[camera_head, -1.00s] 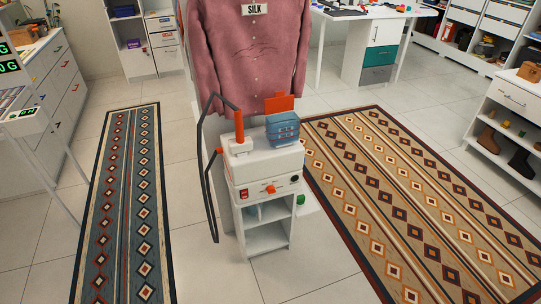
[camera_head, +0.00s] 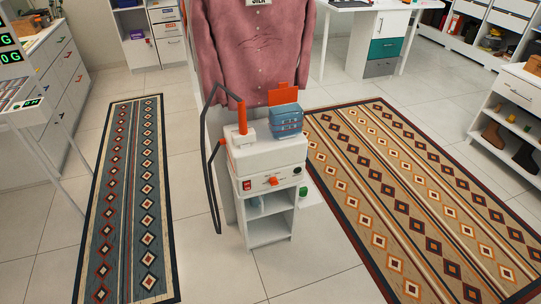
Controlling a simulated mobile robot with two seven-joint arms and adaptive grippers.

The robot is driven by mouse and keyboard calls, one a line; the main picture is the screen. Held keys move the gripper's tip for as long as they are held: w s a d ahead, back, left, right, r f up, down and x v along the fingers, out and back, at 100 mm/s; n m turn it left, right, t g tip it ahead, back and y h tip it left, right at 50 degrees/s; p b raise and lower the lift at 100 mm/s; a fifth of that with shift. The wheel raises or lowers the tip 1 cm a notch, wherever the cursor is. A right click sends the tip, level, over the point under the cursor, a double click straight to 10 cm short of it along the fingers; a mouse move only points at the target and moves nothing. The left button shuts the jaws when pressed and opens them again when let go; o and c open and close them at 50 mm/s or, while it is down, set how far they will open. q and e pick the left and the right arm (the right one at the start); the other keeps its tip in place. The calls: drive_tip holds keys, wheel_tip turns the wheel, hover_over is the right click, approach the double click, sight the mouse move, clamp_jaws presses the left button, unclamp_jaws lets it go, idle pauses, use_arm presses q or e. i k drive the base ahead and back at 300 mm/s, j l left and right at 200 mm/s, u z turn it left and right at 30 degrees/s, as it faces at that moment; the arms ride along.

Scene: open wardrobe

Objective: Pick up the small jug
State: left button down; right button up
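I cannot make out a small jug for certain in the head view. A blue ribbed container (camera_head: 285,121) sits on top of a white garment-steamer-like machine (camera_head: 266,160) in the middle, beside an upright orange-and-white handle piece (camera_head: 242,123). An orange panel (camera_head: 283,95) stands behind the container. The machine rests on a small white open shelf stand (camera_head: 268,228). Neither of my grippers is in view.
A pink shirt (camera_head: 256,50) hangs behind the machine. A blue patterned rug (camera_head: 127,200) lies left and a tan one (camera_head: 420,200) right. A white shelf unit with boots (camera_head: 492,134) stands at the right. Tiled floor in front is clear.

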sight(259, 202)
drive_tip(key=i+z, duration=0.2)
drive_tip(key=i, duration=0.25)
drive_tip(key=i+j+z, duration=0.2)
drive_tip(key=i, duration=0.2)
drive_tip(key=i+j+z, duration=0.25)
drive_tip(key=i, duration=0.2)
